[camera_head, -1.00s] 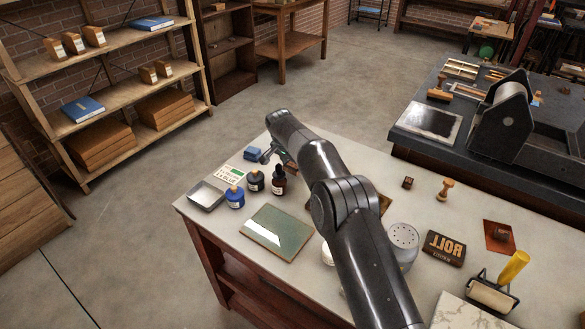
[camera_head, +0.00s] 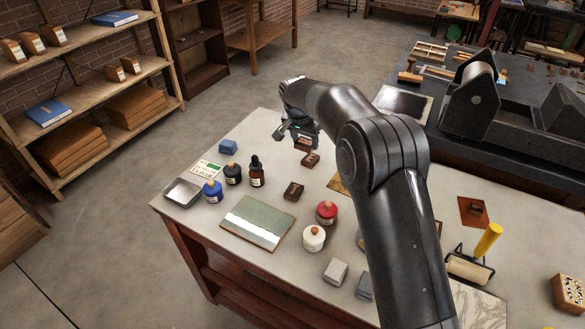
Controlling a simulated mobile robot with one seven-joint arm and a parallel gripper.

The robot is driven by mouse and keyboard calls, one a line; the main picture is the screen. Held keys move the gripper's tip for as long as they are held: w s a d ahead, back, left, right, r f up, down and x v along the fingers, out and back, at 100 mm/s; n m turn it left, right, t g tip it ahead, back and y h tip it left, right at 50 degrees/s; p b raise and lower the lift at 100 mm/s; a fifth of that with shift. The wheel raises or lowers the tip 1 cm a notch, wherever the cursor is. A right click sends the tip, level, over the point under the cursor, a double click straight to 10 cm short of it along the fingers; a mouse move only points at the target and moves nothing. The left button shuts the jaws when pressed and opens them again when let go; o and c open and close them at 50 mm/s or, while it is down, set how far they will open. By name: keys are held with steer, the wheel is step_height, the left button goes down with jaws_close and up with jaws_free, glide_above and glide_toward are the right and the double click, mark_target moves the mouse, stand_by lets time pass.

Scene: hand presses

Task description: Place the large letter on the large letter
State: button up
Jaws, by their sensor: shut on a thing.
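My gripper (camera_head: 298,137) is near the far edge of the pale table, shut on a small brown block (camera_head: 303,146), which looks like a letter block. The fingers and arm partly cover the held block. Another small dark brown letter block (camera_head: 311,159) lies just below it in the picture; I cannot tell whether the two touch. A further dark brown block (camera_head: 293,191) lies nearer, apart from them, to the right of the dropper bottle. The letter faces are too small to read.
Ink bottles (camera_head: 213,191), a dropper bottle (camera_head: 257,171), a metal tray (camera_head: 182,192) and a blue block (camera_head: 228,147) stand left. A glass plate (camera_head: 257,222), red jar (camera_head: 326,212) and white jar (camera_head: 314,238) are nearer. A yellow-handled roller (camera_head: 470,268) lies right.

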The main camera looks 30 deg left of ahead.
steer(key=s+d+r, duration=0.2)
steer(key=s+d, duration=0.6)
steer(key=d, duration=0.5)
glide_above(295, 188)
steer(key=s, duration=0.1)
step_height(295, 188, down, 7)
steer(key=shift+r, duration=0.15)
steer(key=shift+f, duration=2.05)
steer(key=shift+f, duration=0.15)
steer(key=o, duration=0.9)
steer(key=shift+o, duration=0.2)
steer(key=v, duration=1.2)
steer(key=shift+r, duration=0.2)
